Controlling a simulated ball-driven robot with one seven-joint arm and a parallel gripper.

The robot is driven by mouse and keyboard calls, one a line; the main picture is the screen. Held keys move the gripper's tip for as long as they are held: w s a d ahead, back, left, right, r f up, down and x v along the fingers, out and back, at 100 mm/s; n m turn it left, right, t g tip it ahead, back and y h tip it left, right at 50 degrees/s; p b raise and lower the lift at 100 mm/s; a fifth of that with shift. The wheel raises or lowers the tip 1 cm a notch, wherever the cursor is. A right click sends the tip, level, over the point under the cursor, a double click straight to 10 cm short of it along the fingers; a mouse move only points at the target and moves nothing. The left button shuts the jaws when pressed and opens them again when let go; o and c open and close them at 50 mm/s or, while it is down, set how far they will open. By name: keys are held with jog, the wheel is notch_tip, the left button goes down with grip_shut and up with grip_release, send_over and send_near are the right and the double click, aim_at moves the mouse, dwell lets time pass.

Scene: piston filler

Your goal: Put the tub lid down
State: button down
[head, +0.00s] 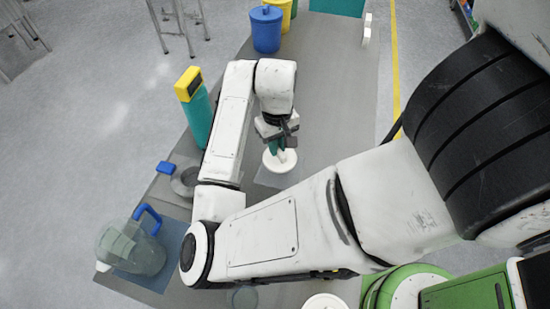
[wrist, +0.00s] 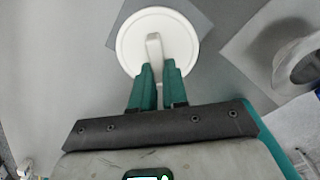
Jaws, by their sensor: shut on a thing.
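The tub lid (wrist: 180,30) is a round white disc with a raised bar handle across its middle. My gripper (wrist: 157,75) is shut on that handle with its green fingers. In the head view, the lid (head: 284,164) shows below my gripper (head: 277,147), over a grey mat (head: 262,178) on the grey table. I cannot tell whether the lid touches the mat or hangs just above it. Part of the lid is hidden by my fingers.
A clear jug (head: 135,250) with a blue handle stands on a blue mat at the lower left. A teal bottle (head: 197,118) with a yellow top stands left of my arm. Blue (head: 266,35) and yellow lidded tubs stand at the back. The table right of the lid is clear.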

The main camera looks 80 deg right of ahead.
jog(key=shift+f, duration=2.5)
jog(key=shift+f, duration=0.15)
jog(key=c, duration=1.1)
grip_release()
jog(key=shift+c, duration=0.2)
notch_tip(320, 180, up, 12)
jog(key=shift+r+p, duration=0.2)
jog(key=shift+p, duration=0.4)
